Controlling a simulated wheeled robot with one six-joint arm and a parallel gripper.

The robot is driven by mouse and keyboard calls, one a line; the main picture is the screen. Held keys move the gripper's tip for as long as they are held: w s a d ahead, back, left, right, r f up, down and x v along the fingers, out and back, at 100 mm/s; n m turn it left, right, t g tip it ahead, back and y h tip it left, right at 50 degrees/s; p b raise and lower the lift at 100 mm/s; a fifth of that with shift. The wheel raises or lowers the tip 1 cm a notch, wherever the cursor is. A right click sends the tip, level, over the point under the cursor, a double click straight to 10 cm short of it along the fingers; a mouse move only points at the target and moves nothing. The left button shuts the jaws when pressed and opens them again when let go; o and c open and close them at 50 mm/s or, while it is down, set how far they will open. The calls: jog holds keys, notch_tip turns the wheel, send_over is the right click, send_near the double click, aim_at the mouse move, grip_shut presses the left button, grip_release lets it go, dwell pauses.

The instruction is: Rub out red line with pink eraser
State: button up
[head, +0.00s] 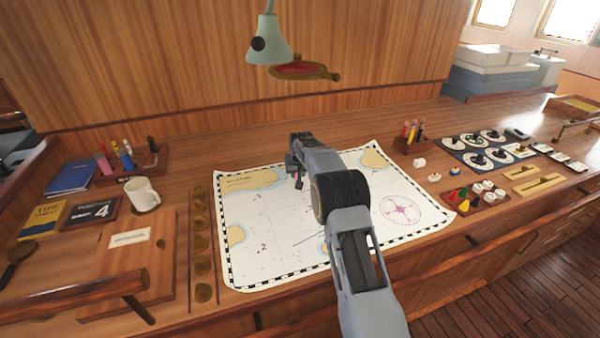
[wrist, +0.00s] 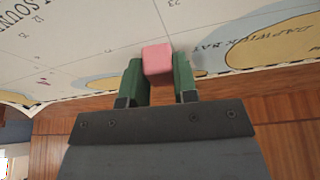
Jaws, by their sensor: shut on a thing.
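My gripper (head: 297,178) is over the upper middle of the white sea chart (head: 270,215) in the head view. In the wrist view its green fingers (wrist: 158,78) are shut on the pink eraser (wrist: 157,59), which sticks out past the fingertips toward the chart (wrist: 95,35). I cannot tell whether the eraser touches the paper. No red line can be made out in either view; my arm covers part of the chart. A dark blue line (head: 312,237) shows left of my arm, and a magenta compass rose (head: 400,208) is printed on the right.
Left of the chart are a white mug (head: 142,193), books (head: 70,178) and a row of brass discs (head: 201,240). A pen holder (head: 410,137) and small coloured pieces (head: 470,192) are at the right. A lamp (head: 268,42) hangs above the chart's back.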

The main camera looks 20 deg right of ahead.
aim_at(275, 184)
jog(key=shift+s+a+f, duration=0.1)
jog(key=shift+s+a, duration=0.15)
jog(key=shift+a, duration=0.55)
jog(key=shift+a, duration=0.1)
jog(key=shift+s+a+b, duration=0.15)
jog(key=shift+a+b, duration=0.1)
jog(key=shift+a, duration=0.35)
jog(key=shift+s+a+b, duration=0.15)
jog(key=shift+a+b, duration=0.05)
jog(key=shift+a, duration=0.35)
jog(key=shift+a, duration=0.15)
jog(key=shift+s+a+b, duration=0.3)
jog(key=shift+a, duration=0.6)
jog(key=shift+a, duration=0.15)
jog(key=shift+s+a+b, duration=0.15)
jog(key=shift+s+a, duration=0.05)
jog(key=shift+a, duration=0.4)
jog(key=shift+s+a+b, duration=0.15)
jog(key=shift+a, duration=0.4)
